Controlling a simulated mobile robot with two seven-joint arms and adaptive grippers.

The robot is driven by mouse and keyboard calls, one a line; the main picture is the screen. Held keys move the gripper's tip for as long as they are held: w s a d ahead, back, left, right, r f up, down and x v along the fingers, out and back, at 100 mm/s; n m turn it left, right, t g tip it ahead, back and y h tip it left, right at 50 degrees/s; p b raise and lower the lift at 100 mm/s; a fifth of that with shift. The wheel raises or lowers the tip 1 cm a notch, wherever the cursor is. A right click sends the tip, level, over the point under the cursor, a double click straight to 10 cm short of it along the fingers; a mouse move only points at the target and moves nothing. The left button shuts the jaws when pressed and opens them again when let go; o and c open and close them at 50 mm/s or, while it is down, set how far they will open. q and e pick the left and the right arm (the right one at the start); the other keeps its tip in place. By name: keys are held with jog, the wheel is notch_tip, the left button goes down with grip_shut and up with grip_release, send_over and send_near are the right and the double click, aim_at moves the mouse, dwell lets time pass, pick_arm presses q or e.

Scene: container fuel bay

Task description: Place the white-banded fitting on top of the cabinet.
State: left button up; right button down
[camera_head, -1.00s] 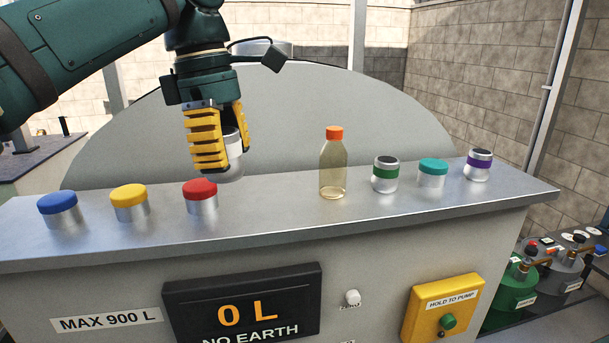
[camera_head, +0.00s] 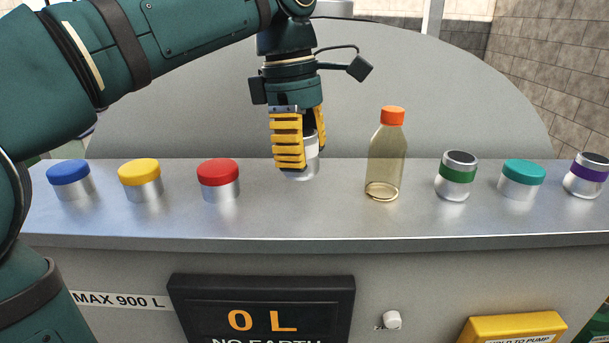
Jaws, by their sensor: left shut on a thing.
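The white-banded fitting (camera_head: 311,158) is a silver cylinder with a white band, partly hidden behind the yellow fingers. My left gripper (camera_head: 298,148) points down and is shut on it, between the red-capped jar and the bottle. The fitting's lower end is at or just above the cabinet top (camera_head: 290,215); I cannot tell whether it touches. The fitting looks upright. My right gripper is not in view.
Blue (camera_head: 70,178), yellow (camera_head: 141,178) and red-capped (camera_head: 218,178) jars stand left. An orange-capped bottle (camera_head: 386,158), green-banded fitting (camera_head: 457,176), teal-capped jar (camera_head: 521,179) and purple-banded fitting (camera_head: 588,176) stand right. The cabinet's front strip is clear.

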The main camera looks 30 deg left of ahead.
aim_at(303, 171)
pick_arm(q)
jog(key=shift+f+b, duration=0.35)
jog(key=shift+f, duration=1.4)
jog(key=shift+f, duration=0.15)
jog(key=o, duration=1.2)
jog(key=r+p, duration=0.1)
jog(key=r, duration=0.3)
jog(key=a+r+p, duration=0.1)
jog(key=r, duration=0.3)
jog(key=r+p, duration=0.1)
jog(key=r, duration=0.3)
jog(key=shift+a+r+p, duration=0.15)
jog(key=shift+a+p, duration=0.15)
jog(key=shift+a, duration=0.05)
jog(key=shift+s, duration=0.1)
